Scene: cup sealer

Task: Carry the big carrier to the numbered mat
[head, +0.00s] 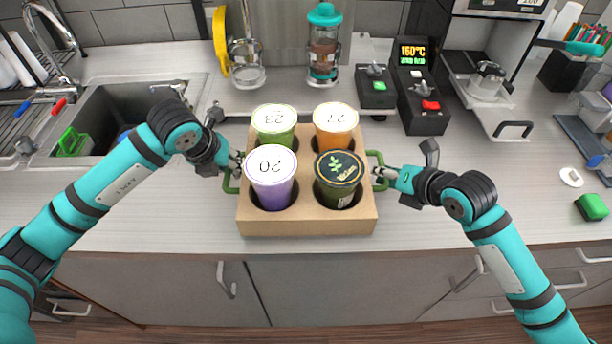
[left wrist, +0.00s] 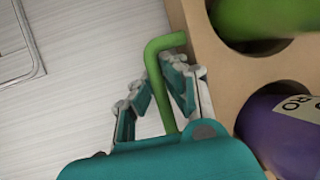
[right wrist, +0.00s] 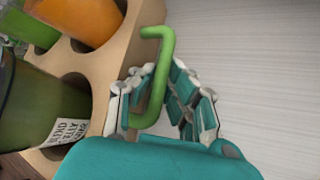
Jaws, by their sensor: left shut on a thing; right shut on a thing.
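The big carrier (head: 306,222) is a tan cardboard box with cups in its holes and a green handle on each side. It is on or just above the counter near the front edge; I cannot tell which. It holds a green cup (head: 274,138), an orange cup (head: 336,143), a purple cup (head: 271,196) and a dark cup (head: 338,195). My left gripper (head: 236,163) is shut on the left handle (left wrist: 163,84). My right gripper (head: 381,172) is shut on the right handle (right wrist: 155,92). No numbered mat is clearly visible.
A sink (head: 130,118) lies at the left. A black control box (head: 421,103) and a sealing machine (head: 490,80) stand behind at the right. A blender-like jar (head: 323,50) stands at the back. The counter right of the carrier is mostly clear.

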